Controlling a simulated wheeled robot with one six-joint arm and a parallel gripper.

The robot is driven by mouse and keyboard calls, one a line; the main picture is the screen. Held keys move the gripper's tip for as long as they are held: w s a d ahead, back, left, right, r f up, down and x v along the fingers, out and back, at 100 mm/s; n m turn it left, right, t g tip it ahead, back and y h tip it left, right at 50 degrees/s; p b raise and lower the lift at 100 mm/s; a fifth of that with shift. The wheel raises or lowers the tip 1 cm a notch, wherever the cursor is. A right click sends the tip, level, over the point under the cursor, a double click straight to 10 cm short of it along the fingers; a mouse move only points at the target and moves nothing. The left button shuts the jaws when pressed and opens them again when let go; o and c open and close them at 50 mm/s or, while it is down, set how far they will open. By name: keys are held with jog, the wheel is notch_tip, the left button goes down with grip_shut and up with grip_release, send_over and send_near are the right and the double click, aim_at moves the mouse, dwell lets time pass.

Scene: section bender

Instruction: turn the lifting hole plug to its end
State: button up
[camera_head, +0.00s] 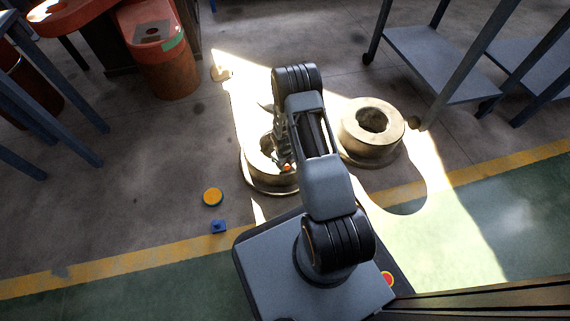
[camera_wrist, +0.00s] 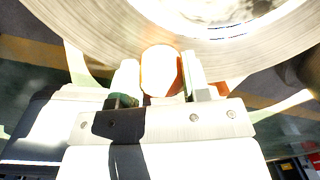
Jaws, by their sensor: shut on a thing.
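The lifting hole plug (camera_wrist: 160,68) is a small orange piece, washed out by bright light, at the edge of a large round metal part (camera_wrist: 225,48). My gripper (camera_wrist: 161,80) is shut on it, one finger on each side. In the head view the plug shows as a small orange spot (camera_head: 287,168) by the left metal ring (camera_head: 259,181), which my arm partly covers. The plug's inner end and how far it is turned cannot be seen.
A second metal ring (camera_head: 371,129) stands just right of my arm. An orange disc (camera_head: 213,197) and a small blue piece (camera_head: 219,227) lie on the floor at left. An orange bin (camera_head: 165,70) and a grey cart (camera_head: 440,65) stand behind.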

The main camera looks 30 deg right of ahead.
jog(key=shift+s+d, duration=0.1)
dwell(0.3)
jog(key=o, duration=0.9)
jog(key=r+p, duration=0.2)
jog(key=r, duration=0.2)
jog(key=r+p, duration=0.2)
jog(key=r, duration=0.3)
jog(key=r+p, duration=0.2)
jog(key=r, duration=0.2)
jog(key=shift+s+a+r, duration=0.1)
jog(key=shift+a+r, duration=0.3)
